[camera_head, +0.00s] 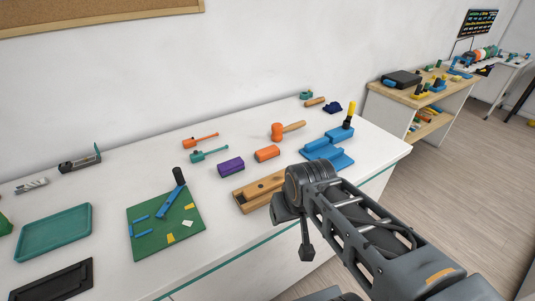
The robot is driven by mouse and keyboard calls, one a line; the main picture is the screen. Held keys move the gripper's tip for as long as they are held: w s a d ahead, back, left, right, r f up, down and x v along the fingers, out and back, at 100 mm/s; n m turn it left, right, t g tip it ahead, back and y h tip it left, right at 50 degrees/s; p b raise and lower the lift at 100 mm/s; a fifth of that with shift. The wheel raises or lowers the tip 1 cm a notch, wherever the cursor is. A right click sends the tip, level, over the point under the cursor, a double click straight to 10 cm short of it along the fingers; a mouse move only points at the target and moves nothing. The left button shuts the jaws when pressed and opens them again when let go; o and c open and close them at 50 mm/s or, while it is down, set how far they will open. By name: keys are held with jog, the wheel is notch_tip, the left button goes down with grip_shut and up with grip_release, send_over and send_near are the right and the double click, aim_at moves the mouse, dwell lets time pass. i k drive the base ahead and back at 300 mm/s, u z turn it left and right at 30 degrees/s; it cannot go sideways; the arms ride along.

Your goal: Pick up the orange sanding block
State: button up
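The orange sanding block (267,153) lies on the white table, right of a purple block (231,166) and behind a wooden block-like piece (260,190). It is in plain view and nothing touches it. My dark grey arm reaches in from the lower right, with its big joint to the right of and nearer than the orange block. A dark end piece that seems to be my gripper (306,250) hangs down at the table's front edge, apart from the orange block. Its fingers are not clear enough to tell open from shut.
An orange mallet (284,130) lies behind the block, with a blue stand (328,150) to its right. Orange and teal tools (209,154) lie to the left. A green board (165,222) and teal tray (54,232) are farther left. The wall stands behind the table.

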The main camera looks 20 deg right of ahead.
aim_at(263, 155)
jog(key=k, duration=1.15)
jog(key=z, duration=0.9)
jog(key=i, duration=1.5)
jog(key=u, duration=1.05)
jog(key=i, duration=0.35)
jog(key=u, duration=0.35)
